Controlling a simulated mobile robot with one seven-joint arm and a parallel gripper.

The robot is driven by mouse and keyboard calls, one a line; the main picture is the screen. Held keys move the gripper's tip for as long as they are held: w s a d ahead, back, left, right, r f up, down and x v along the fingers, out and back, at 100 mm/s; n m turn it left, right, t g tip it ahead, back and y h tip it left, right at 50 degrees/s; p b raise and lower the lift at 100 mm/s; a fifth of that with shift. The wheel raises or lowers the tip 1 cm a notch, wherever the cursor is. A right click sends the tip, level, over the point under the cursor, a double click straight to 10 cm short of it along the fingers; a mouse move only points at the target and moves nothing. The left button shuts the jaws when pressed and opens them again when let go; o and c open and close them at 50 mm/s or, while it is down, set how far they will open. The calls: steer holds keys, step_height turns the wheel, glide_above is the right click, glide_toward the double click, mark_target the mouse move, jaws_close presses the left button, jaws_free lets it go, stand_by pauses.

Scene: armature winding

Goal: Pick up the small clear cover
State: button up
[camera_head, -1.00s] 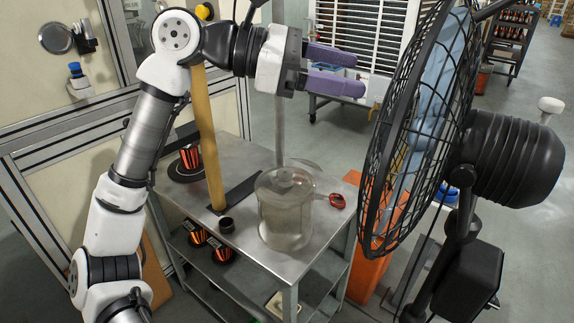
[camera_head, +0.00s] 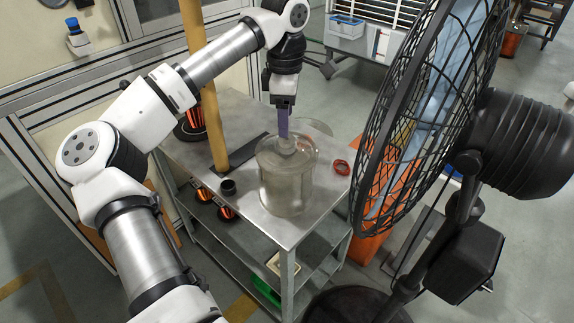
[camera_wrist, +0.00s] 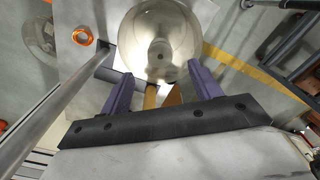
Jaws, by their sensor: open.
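In the wrist view a round, shiny, see-through shape, which looks like the cover (camera_wrist: 158,38), fills the top middle. My gripper (camera_head: 284,134) points down at the cover with purple fingers, close to the knob. In the wrist view my gripper (camera_wrist: 161,75) is open, one finger to each side, with nothing clasped. Whether a finger touches the knob I cannot tell.
A yellow post (camera_head: 208,100) rises from the table left of the jar. A red ring-like item (camera_head: 341,167) lies right of the jar. A large black fan (camera_head: 420,110) stands close on the right.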

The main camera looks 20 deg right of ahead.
mark_target(288, 139)
steer(key=shift+s+d+f+p, duration=0.1)
steer(key=shift+f+p, duration=0.3)
steer(key=shift+f, duration=1.25)
steer(key=shift+s+d+f+p, duration=0.1)
steer(key=shift+f+p, duration=0.3)
steer(key=shift+f, duration=1.2)
steer(key=shift+w, duration=0.1)
jaws_close()
